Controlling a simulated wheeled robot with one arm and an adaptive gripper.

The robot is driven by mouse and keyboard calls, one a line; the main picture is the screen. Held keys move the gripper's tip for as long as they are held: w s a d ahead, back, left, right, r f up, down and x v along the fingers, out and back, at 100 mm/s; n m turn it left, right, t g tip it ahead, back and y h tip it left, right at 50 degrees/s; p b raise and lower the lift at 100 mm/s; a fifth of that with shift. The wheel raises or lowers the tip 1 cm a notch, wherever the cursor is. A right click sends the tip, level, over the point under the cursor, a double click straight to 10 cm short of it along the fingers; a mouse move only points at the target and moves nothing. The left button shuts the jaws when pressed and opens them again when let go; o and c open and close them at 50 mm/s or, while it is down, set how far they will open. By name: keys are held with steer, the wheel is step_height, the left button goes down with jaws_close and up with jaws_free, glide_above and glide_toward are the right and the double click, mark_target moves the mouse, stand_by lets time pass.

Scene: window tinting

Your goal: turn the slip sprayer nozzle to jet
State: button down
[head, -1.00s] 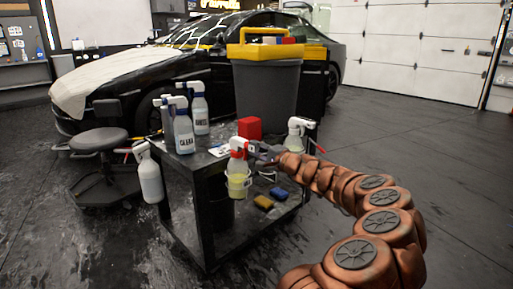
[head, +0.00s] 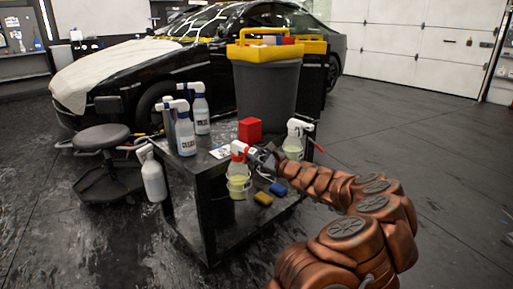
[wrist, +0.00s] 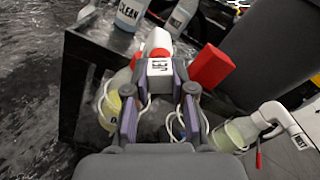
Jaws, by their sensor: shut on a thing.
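A sprayer with a red-and-white head (head: 239,151) and a yellowish bottle (head: 239,186) is at the cart's near right side. My gripper (head: 257,154) reaches it from the right. In the wrist view the fingers (wrist: 159,98) are closed on the sides of its white nozzle block (wrist: 159,68), which carries dark lettering that I cannot read for sure. Red parts of the head (wrist: 157,52) show behind the block. The bottle (wrist: 112,103) is partly hidden behind the left finger.
A second white-headed sprayer (head: 294,139) stands right of my gripper. A red box (head: 250,130), labelled spray bottles (head: 185,133), and yellow (head: 263,199) and blue (head: 280,189) blocks are on the black cart (head: 206,190). A grey bin (head: 265,90) stands behind. Floor is clear on the right.

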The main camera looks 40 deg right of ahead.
steer(key=m+p, duration=0.1)
steer(key=p, duration=0.1)
steer(key=m+p, duration=0.1)
steer(key=m, duration=0.1)
steer(key=m+p, duration=0.2)
steer(key=shift+r+p, duration=0.25)
steer(key=shift+p, duration=0.05)
steer(key=shift+f+m+p, duration=0.2)
steer(key=shift+m+p, duration=0.5)
steer(key=shift+p, duration=0.1)
steer(key=c, duration=1)
jaws_free()
steer(key=shift+o, duration=0.2)
steer(key=shift+s, duration=0.1)
steer(key=s, duration=1.1)
steer(key=shift+s, duration=0.4)
steer(key=shift+a, duration=0.1)
